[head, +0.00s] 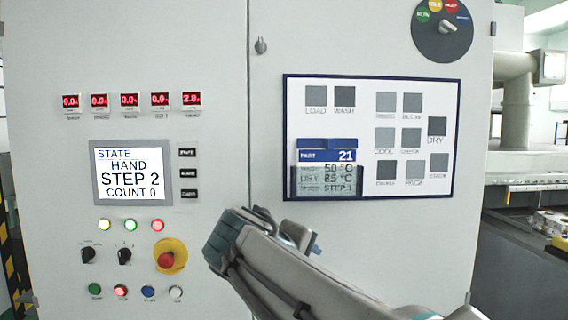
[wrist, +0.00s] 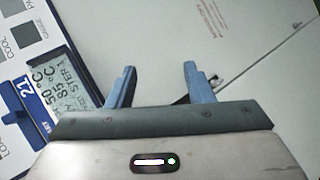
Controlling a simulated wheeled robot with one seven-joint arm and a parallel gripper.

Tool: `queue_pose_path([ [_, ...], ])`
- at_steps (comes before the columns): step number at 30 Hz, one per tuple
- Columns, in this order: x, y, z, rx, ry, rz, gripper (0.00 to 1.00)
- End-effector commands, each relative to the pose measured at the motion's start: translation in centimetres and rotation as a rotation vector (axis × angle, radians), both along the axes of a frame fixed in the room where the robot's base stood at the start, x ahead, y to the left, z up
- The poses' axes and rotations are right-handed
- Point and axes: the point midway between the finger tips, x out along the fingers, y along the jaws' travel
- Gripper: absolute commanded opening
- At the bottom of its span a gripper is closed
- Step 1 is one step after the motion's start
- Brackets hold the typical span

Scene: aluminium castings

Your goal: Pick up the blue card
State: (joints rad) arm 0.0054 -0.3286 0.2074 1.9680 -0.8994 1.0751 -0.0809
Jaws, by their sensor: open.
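The blue card (head: 312,155) is on the blue-framed white board on the cabinet door, at the board's lower left. It has a blue top band reading "PART 21" and grey text lines below, with its lower part in a dark holder (head: 329,190). In the wrist view the card (wrist: 36,106) lies at the left, tilted. My gripper (wrist: 158,72) is open and empty, its two blue fingers apart, to the right of the card. In the head view my arm reaches up from the lower right, and the fingers are largely hidden behind the wrist.
The white board (head: 400,92) carries several grey squares with labels. Left of it are a display (head: 130,174), lit buttons, knobs and a red emergency stop (head: 167,260). A round selector (head: 442,28) sits above. The door surface below the board is mostly bare.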

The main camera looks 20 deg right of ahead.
Motion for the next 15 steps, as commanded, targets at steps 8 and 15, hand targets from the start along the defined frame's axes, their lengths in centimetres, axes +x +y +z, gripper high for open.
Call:
queue_pose_path([
  [8, 3.6, 1.1, 15.7, -0.415, -0.19, 0.032, 0.47],
  [15, 4.2, 1.1, 20.0, -0.528, -0.248, 0.017, 0.47],
])
